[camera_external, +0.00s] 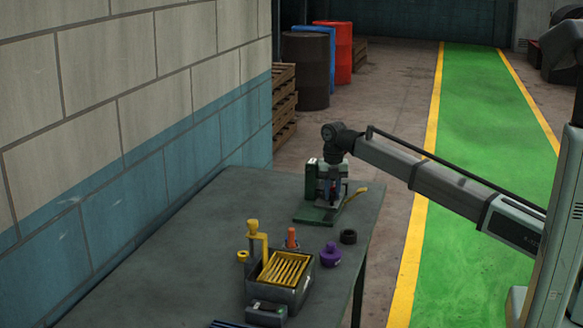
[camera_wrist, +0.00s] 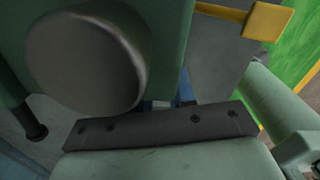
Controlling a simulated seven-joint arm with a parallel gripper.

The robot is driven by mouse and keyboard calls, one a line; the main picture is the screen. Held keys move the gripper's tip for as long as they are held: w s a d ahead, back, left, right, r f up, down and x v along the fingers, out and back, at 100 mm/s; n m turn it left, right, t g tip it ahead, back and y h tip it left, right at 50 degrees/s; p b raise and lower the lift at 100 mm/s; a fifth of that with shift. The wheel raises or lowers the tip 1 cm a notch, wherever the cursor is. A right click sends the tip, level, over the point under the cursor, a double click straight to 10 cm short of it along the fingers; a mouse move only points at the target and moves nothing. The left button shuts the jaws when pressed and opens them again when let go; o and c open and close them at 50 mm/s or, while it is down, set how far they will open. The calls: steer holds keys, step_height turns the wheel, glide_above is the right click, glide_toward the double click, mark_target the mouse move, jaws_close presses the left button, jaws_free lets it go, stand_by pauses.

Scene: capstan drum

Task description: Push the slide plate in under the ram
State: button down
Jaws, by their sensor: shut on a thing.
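The green press (camera_external: 312,183) stands at the far end of the table, on a flat green base (camera_external: 314,215). In the wrist view its green body (camera_wrist: 185,30) and a grey round part (camera_wrist: 85,60), which may be the ram, fill the upper left. A flat grey plate with a yellow end piece (camera_wrist: 268,20), which I take for the slide plate (camera_wrist: 222,60), sticks out on the right; the yellow piece also shows in the external view (camera_external: 357,192). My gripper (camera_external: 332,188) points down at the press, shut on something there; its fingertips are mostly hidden.
Nearer on the table (camera_external: 205,225) stand a dark box (camera_external: 294,290) with yellow strips, a yellow post (camera_external: 253,235), an orange-topped piece (camera_external: 291,238), a purple knob (camera_external: 331,255) and a black ring (camera_external: 348,236). The table's left part is clear, beside the wall.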

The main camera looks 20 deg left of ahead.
steer(key=shift+w, duration=0.25)
steer(key=c, duration=0.9)
jaws_free()
steer(key=shift+c, duration=0.2)
steer(key=shift+s+r, duration=0.1)
step_height(320, 180, up, 14)
steer(key=shift+f, duration=0.2)
